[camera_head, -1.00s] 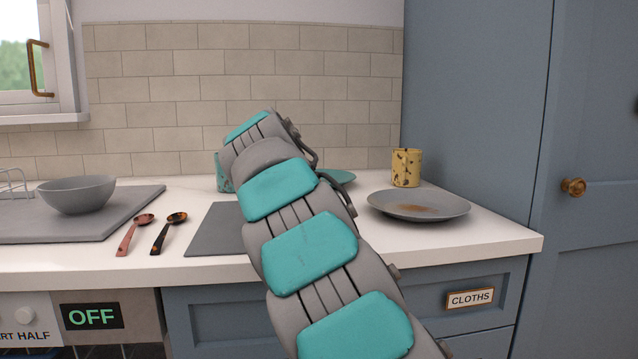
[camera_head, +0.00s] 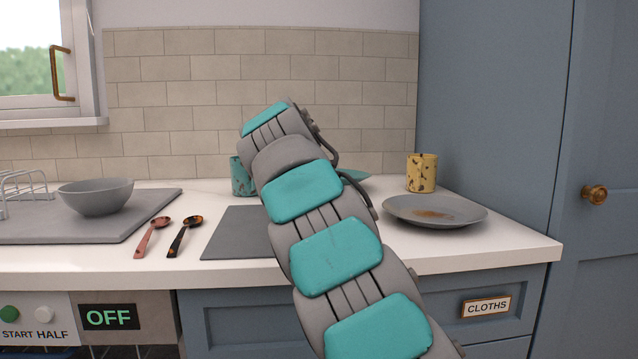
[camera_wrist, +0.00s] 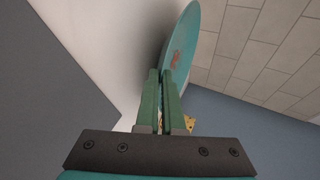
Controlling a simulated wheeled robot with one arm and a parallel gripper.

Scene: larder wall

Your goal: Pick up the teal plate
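The teal plate (camera_head: 354,174) shows behind my arm at the back of the counter; the arm hides most of it. In the wrist view, the plate (camera_wrist: 183,50), with a reddish mark, is seen nearly edge-on, and a shadow falls on the white surface beside it. My gripper (camera_wrist: 160,75) has its two green fingers close together, one on each side of the plate's near rim. It appears shut on that rim. The gripper is hidden behind the arm in the head view.
A teal speckled mug (camera_head: 240,176) stands left of my arm. A grey plate with a brown stain (camera_head: 408,213) and a yellow mug (camera_head: 422,173) are at right. Two spoons (camera_head: 185,238), a grey mat (camera_head: 230,240) and a grey bowl (camera_head: 97,197) are at left. A tall blue cabinet (camera_head: 490,100) bounds the right.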

